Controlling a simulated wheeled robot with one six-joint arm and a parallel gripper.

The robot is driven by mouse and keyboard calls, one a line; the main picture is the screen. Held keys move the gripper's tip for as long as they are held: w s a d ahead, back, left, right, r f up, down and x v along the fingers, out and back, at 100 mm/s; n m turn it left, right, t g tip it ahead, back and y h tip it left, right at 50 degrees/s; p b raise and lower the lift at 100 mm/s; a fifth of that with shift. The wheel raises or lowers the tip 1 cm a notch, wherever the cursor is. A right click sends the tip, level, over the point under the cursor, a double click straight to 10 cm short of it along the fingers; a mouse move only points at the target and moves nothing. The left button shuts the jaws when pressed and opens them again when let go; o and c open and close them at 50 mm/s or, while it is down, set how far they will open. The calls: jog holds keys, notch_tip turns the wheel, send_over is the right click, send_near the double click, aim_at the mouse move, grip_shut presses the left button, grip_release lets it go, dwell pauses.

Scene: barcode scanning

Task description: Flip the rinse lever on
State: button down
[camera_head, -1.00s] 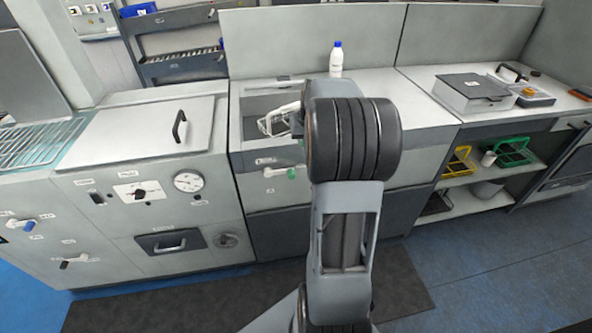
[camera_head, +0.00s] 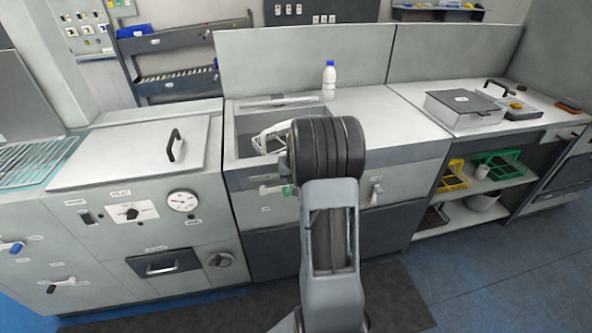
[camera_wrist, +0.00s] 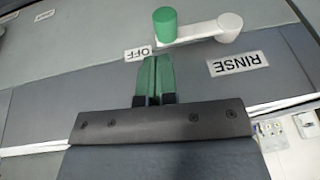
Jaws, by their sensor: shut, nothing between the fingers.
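The rinse lever (camera_wrist: 200,32) is a white bar with a green knob at its left end and a round white hub at its right end in the wrist view. It lies nearly level there, beside an upside-down OFF label (camera_wrist: 138,54) and a RINSE label (camera_wrist: 238,64). In the head view the lever (camera_head: 268,189) is on the sink front, its green knob close to my arm. My gripper (camera_wrist: 154,62) is shut and empty, its green fingertips just below the knob in the wrist view; contact is not clear. My arm hides the gripper in the head view.
A sink (camera_head: 243,145) with a white rack (camera_head: 268,137) in it is above the lever. A white bottle with a blue cap (camera_head: 329,80) stands on the counter. Another lever (camera_head: 375,191) is right of my arm. A machine with a gauge (camera_head: 183,201) stands at left.

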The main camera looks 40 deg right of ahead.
aim_at(288, 189)
jog(key=shift+w+a+f, duration=0.1)
jog(key=shift+a+f, duration=0.15)
jog(key=shift+f, duration=0.45)
jog(key=shift+w+a+f, duration=0.1)
jog(key=shift+a+f, duration=0.15)
jog(key=shift+f, duration=0.45)
jog(key=shift+f, duration=0.1)
